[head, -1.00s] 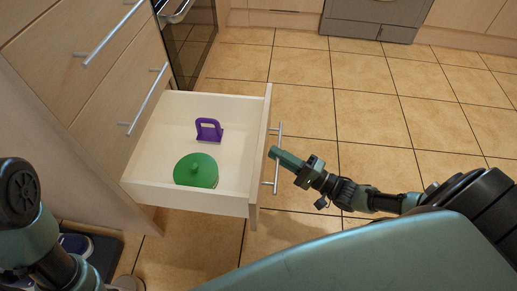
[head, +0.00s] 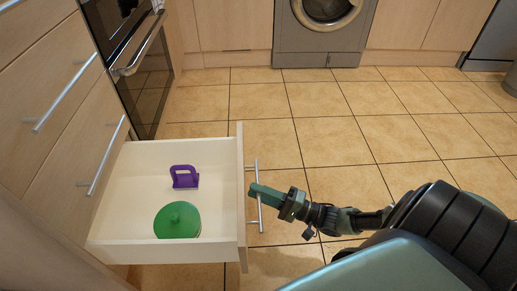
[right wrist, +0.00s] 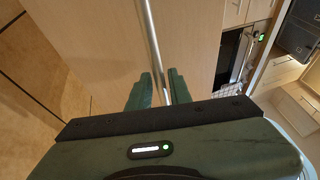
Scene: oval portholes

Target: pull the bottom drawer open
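The bottom drawer (head: 240,158) stands well out from the cabinet at the left of the head view, its open top showing the inside. Its metal bar handle (head: 257,167) runs along the front panel. My right gripper (head: 256,190) is at this handle, reaching in from the right. In the right wrist view the handle bar (right wrist: 152,38) passes between the two close-set fingers (right wrist: 161,84), and they look closed around it. The fingertips partly hide the bar in the head view. My left gripper is out of view.
In the drawer lie a round green lid-like object (head: 177,221) and a purple object with a handle (head: 184,178). Closed drawers (head: 58,140) are above, an oven (head: 135,60) beyond. A washing machine (head: 322,45) stands at the back. The tiled floor (head: 340,130) between is clear.

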